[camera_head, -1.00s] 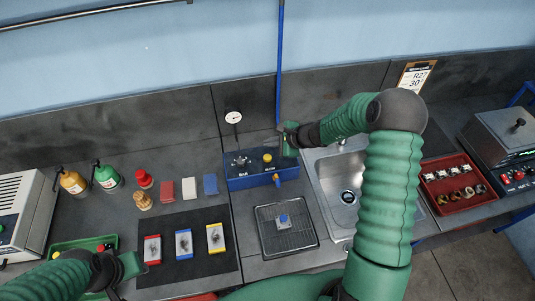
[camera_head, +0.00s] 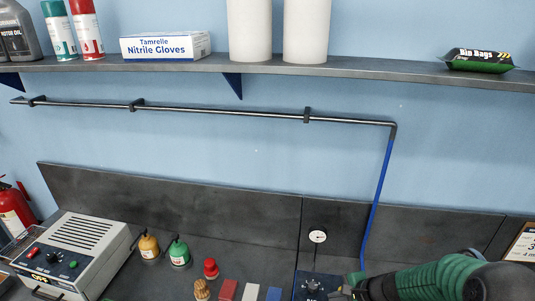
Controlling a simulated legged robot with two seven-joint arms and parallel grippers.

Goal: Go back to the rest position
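My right gripper (camera_head: 346,291) shows at the bottom of the head view, with its green arm coming in from the lower right. It is at the right side of the blue box (camera_head: 312,284) with the gauge (camera_head: 318,236) above it. Its fingers are small, dark and partly cut by the bottom edge. I cannot tell whether they are open or shut, or whether they touch the box. My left gripper is out of view.
Yellow (camera_head: 149,246) and green (camera_head: 179,253) bottles and a red-topped item (camera_head: 210,268) stand left of the box. A grey instrument (camera_head: 82,250) is further left. A blue pipe (camera_head: 377,200) rises behind my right gripper. A loaded shelf (camera_head: 290,68) runs above.

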